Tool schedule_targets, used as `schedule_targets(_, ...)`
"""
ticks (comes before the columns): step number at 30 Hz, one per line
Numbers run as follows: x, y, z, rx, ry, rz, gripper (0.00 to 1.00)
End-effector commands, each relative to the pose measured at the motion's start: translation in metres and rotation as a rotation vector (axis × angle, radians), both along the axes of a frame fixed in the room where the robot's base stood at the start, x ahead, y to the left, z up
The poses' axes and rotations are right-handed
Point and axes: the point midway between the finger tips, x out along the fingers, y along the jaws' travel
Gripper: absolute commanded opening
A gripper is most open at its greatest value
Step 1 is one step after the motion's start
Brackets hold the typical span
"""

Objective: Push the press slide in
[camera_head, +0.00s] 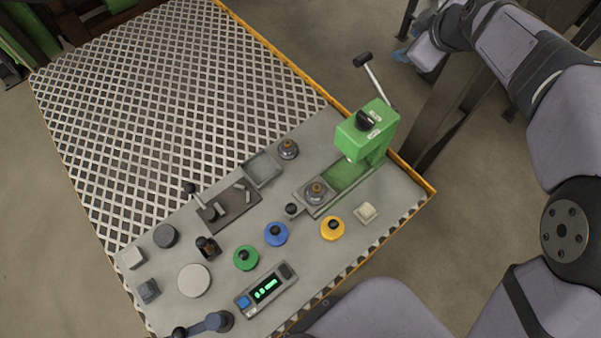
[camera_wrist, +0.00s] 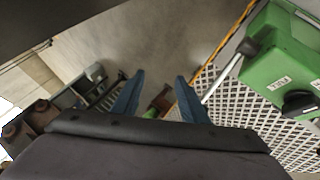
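The green press (camera_head: 366,132) stands at the right end of the grey work plate. Its press slide (camera_head: 307,197) is at the front left of the press, out from under the head, with a dark knob (camera_head: 292,210) at its near end. A round metal part with a brownish top (camera_head: 317,190) sits on the slide. My gripper (camera_wrist: 158,98) is open and empty, its two blue fingers apart. In the head view it is at the upper right, beyond the press and clear of the table. The press's green body (camera_wrist: 285,62) shows close by in the wrist view; I cannot make out the slide there.
The press lever (camera_head: 375,80) sticks up at the back of the press. Blue (camera_head: 276,234), green (camera_head: 246,257) and yellow (camera_head: 332,228) knobbed discs stand before the slide. A second metal part (camera_head: 288,149) and a shallow tray (camera_head: 263,169) lie behind it. The mesh deck (camera_head: 170,85) is clear.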

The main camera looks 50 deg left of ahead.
Motion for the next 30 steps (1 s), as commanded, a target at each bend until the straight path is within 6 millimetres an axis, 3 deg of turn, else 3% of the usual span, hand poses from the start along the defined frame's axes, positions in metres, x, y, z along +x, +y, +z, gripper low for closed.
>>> schedule_targets(1, -0.006, 0.019, 0.014, 0.007, -0.032, 0.051, 0.4)
schedule_targets(5, -0.025, 0.063, 0.036, 0.016, -0.103, 0.177, 0.4)
schedule_targets(7, -0.045, 0.079, 0.034, 0.003, -0.102, 0.235, 0.4)
schedule_targets(11, -0.091, 0.088, 0.004, -0.063, -0.014, 0.295, 0.4)
schedule_targets(17, -0.171, 0.075, -0.052, -0.218, 0.166, 0.351, 0.4)
schedule_targets(20, -0.219, 0.058, -0.081, -0.33, 0.262, 0.375, 0.4)
schedule_targets(24, -0.286, 0.017, -0.116, -0.525, 0.386, 0.396, 0.4)
schedule_targets(27, -0.32, -0.011, -0.131, -0.644, 0.441, 0.394, 0.4)
schedule_targets(30, -0.337, -0.03, -0.138, -0.72, 0.468, 0.391, 0.4)
